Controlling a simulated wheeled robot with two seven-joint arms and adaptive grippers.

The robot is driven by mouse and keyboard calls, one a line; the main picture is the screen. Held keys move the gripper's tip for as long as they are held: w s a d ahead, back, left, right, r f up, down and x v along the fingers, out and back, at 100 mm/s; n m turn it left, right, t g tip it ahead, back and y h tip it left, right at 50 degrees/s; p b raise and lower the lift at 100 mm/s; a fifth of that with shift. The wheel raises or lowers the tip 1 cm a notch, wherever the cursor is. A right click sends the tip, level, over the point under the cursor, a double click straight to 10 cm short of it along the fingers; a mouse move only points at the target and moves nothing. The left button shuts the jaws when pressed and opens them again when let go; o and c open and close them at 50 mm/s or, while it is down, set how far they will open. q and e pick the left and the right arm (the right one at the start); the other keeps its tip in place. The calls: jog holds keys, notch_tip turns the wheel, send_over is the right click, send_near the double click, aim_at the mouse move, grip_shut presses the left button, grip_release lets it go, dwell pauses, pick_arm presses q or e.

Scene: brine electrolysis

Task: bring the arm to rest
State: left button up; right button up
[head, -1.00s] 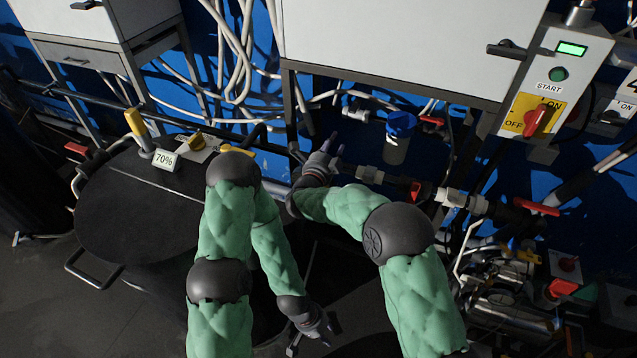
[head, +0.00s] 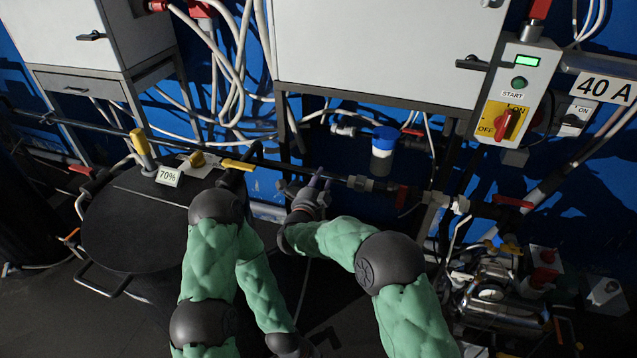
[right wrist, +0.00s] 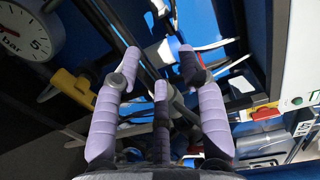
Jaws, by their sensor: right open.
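My right gripper (head: 316,186) is in front of the horizontal pipe below the large white cabinet, left of the blue-capped bottle. In the right wrist view its purple fingers (right wrist: 160,64) are spread, with nothing held between them. Pipes and fittings show beyond the fingertips; I cannot tell if any finger touches them. My left arm (head: 262,285) hangs down past the black round tank. Its gripper is at the bottom edge, dark and mostly cut off, so its jaws cannot be read.
The black tank (head: 130,225) with a 70% tag (head: 168,177) stands left. The blue-capped bottle (head: 383,160) and red valve handles (head: 513,202) are near the right arm. A switch box (head: 510,100) with a red knob is upper right. A gauge (right wrist: 28,32) shows in the wrist view.

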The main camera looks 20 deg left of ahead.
jog(key=s+d+f+n+g+y+p, duration=0.1)
jog(key=s+d+f+n+g, duration=0.3)
jog(key=d+f, duration=0.65)
jog(key=s+d+f+n+g+y+p, duration=0.1)
jog(key=s+d+f+n+g, duration=0.3)
jog(key=d+f, duration=0.65)
jog(key=s+d+f+n+g+p, duration=0.1)
jog(key=s+d+f+n+g, duration=0.1)
jog(key=s+d+f, duration=0.3)
jog(key=s+f+n+g, duration=0.2)
jog(key=s+f, duration=0.1)
jog(key=s, duration=0.5)
jog(key=s+d+n+g+y, duration=0.1)
jog(key=s+d+g, duration=0.1)
jog(key=s, duration=0.8)
jog(key=s+d+f+n+g+y+p, duration=0.1)
jog(key=s+d+n+g, duration=0.1)
jog(key=s, duration=0.7)
jog(key=shift+s+g, duration=0.4)
jog(key=shift+g, duration=0.2)
